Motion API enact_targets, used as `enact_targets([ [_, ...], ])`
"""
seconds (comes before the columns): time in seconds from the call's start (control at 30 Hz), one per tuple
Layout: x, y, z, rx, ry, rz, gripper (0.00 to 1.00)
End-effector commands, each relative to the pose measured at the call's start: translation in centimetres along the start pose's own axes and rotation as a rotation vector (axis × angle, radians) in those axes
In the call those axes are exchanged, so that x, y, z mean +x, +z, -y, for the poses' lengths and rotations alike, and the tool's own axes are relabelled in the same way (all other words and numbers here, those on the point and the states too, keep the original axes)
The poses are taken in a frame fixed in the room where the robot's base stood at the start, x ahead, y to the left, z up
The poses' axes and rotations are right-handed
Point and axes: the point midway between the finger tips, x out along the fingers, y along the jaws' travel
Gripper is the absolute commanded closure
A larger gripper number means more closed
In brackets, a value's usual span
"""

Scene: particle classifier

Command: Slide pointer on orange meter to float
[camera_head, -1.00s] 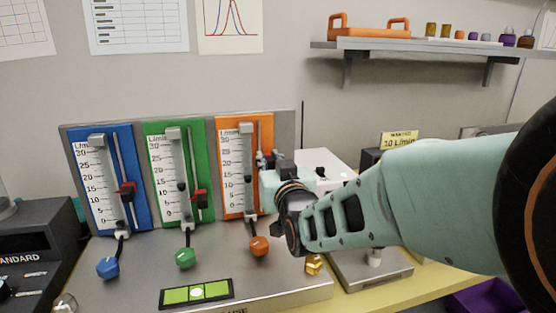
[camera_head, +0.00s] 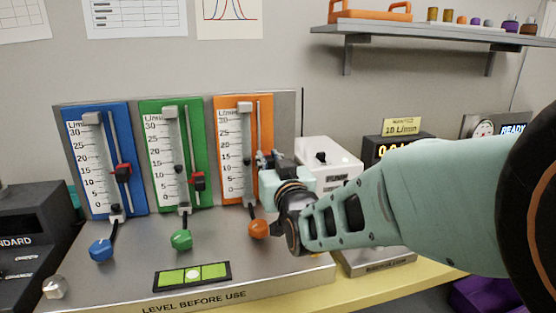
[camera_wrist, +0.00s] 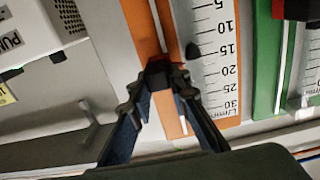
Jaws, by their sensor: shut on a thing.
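The orange meter (camera_head: 262,110) stands at the right of three upright meters; it also shows upside down in the wrist view (camera_wrist: 141,25). Its dark float (camera_head: 247,161) sits in the clear tube near the 15 mark, and shows in the wrist view (camera_wrist: 192,51). My gripper (camera_head: 264,160) is at the meter's right-hand slot, about level with the float in the head view. Its fingertips (camera_wrist: 158,72) are shut on the dark pointer (camera_wrist: 158,66), mostly hidden by them. In the wrist view the pointer lies slightly toward the higher readings from the float.
The green meter (camera_head: 149,112) and blue meter (camera_head: 79,128) stand to the left, with red pointers. An orange knob (camera_head: 258,229) is below my gripper. A white box (camera_head: 334,155) stands close behind and right of it. A level (camera_head: 192,276) lies at the front.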

Motion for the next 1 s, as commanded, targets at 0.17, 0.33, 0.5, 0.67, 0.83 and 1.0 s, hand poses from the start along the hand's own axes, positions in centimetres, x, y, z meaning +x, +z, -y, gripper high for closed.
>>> enact_targets([
  [0.17, 0.0, -0.1, 0.0, 0.000, 0.000, -0.002, 0.75],
  [0.33, 0.0, -0.1, 0.0, 0.000, 0.000, -0.002, 0.75],
  [0.5, 0.0, -0.2, 0.0, 0.000, 0.000, -0.002, 0.75],
  [0.67, 0.0, -1.1, 0.0, 0.000, 0.000, -0.002, 0.75],
  [0.83, 0.0, -3.2, 0.0, 0.000, 0.000, -0.002, 0.75],
  [1.0, 0.0, -5.2, 0.0, 0.000, 0.000, -0.001, 0.75],
])
